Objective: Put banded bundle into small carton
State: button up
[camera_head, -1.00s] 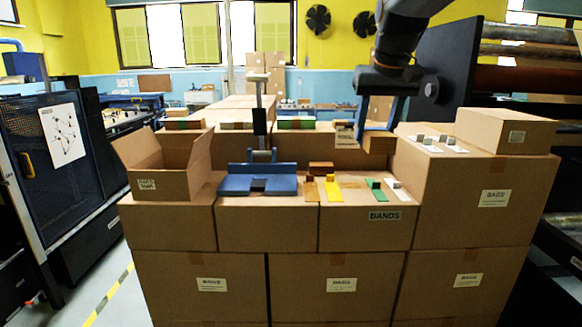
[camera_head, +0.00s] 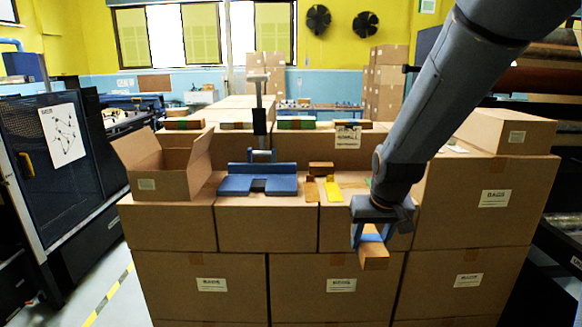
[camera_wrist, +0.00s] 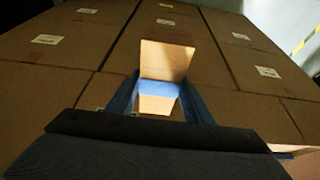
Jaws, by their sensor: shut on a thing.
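My gripper (camera_head: 370,234) has blue fingers and is shut on a brown bundle (camera_head: 375,257). It holds the bundle in front of the box stack's front face, at or below the top edge. In the wrist view the bundle (camera_wrist: 165,58) sits between the fingers (camera_wrist: 160,95), with a blue strip across it that looks like a band. The small carton (camera_head: 158,186) stands open at the left end of the box stack, flaps up, well left of my gripper. Its inside bottom is hidden.
A blue fixture with an upright post (camera_head: 258,182) stands between the carton and my gripper. A small brown block (camera_head: 320,168) and a yellow piece (camera_head: 333,190) lie right of it. Several banded bundles (camera_head: 297,123) rest behind. A closed box (camera_head: 506,131) stands at the right.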

notch_tip(320, 180, down, 33)
jog(key=s+b, duration=0.2)
jog(key=b, duration=0.8)
jog(key=shift+s, duration=0.1)
